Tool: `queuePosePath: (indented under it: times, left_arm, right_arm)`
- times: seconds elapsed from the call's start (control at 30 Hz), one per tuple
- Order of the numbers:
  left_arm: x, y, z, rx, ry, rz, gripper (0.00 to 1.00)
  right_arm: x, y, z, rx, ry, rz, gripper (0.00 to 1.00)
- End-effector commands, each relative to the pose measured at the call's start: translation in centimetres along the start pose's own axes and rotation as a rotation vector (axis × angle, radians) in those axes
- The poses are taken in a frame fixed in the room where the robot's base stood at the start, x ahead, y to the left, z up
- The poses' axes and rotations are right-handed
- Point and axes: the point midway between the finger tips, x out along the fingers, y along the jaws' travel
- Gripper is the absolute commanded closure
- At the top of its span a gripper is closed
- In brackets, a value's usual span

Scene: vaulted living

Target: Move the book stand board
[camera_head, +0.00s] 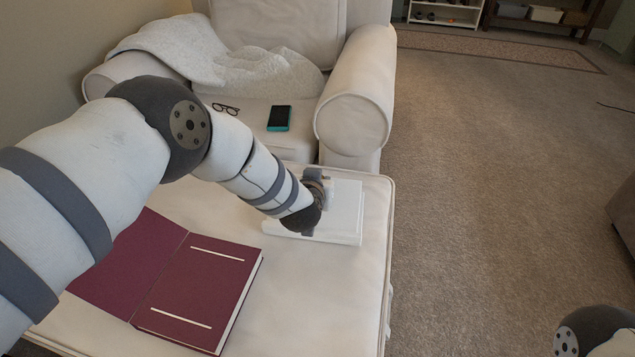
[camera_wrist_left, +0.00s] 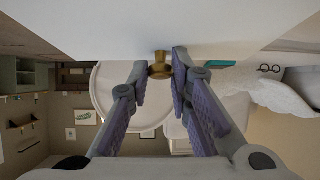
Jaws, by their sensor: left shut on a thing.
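The white book stand board (camera_head: 346,222) lies on the cream ottoman (camera_head: 297,290), near its far right corner. My left gripper (camera_head: 313,190) is over the board, and the arm hides part of it. In the left wrist view the board (camera_wrist_left: 160,25) fills the top as a pale surface. A small brass knob (camera_wrist_left: 160,66) stands out from it, between the fingertips of my left gripper (camera_wrist_left: 160,78). The fingers are closed on this knob. My right gripper is not in view; only part of my right arm shows at the bottom right.
An open burgundy book (camera_head: 205,285) lies on the ottoman at near left. A cream armchair (camera_head: 358,95) stands behind, with a blanket (camera_head: 215,60), glasses (camera_head: 226,108) and a teal-edged phone (camera_head: 279,118) on it. Carpet to the right is clear.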

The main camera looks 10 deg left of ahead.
Motion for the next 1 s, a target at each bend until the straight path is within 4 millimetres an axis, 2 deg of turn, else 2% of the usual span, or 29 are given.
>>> queuePosePath:
  times: [0.03,0.33,0.93,0.97,1.0]
  left_arm:
    - [0.4,-0.1,0.6,0.002,-0.004,-0.001,1.0]
    - [1.4,-0.1,1.1,0.002,-0.002,-0.001,1.0]
    - [1.6,-0.1,1.1,0.001,0.0,-0.001,1.0]
    - [1.6,-0.1,1.1,0.001,0.0,-0.001,0.8]
    - [1.6,-0.1,1.1,0.001,0.0,-0.001,0.71]
  right_arm:
    - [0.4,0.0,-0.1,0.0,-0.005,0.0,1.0]
    - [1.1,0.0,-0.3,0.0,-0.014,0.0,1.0]
    - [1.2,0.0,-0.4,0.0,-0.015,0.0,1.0]
    - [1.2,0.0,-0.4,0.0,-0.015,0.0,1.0]
    - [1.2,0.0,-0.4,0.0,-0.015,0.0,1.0]
